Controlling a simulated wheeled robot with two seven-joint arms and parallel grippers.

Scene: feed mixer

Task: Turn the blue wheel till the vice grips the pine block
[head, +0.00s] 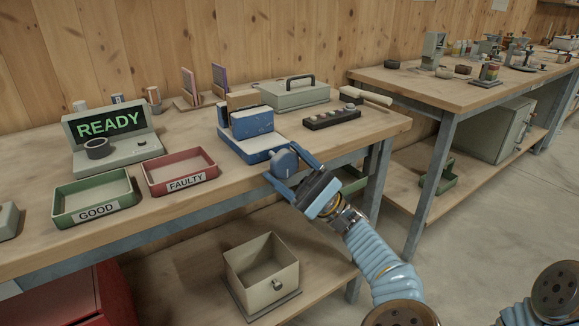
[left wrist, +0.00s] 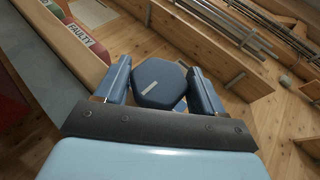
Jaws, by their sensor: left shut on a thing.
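The blue vice (head: 252,123) stands at the front edge of the near bench. The pine block (head: 244,98) shows as a tan top behind the front jaw; its lower part is hidden, and I cannot tell whether the jaws touch it. The blue wheel (head: 283,164) is on the vice's front side. In the left wrist view the wheel (left wrist: 158,84) is a dark blue faceted knob with a pale slanted mark. My left gripper (head: 281,165) is shut on the wheel, one finger on each side. My right gripper is not in view.
A green GOOD tray (head: 97,213) and a red FAULTY tray (head: 183,188) lie left of the vice. A READY display (head: 110,124) stands behind them. A grey handled case (head: 295,95) and a dark holder (head: 332,119) are to the right. An open box (head: 262,275) sits on the lower shelf.

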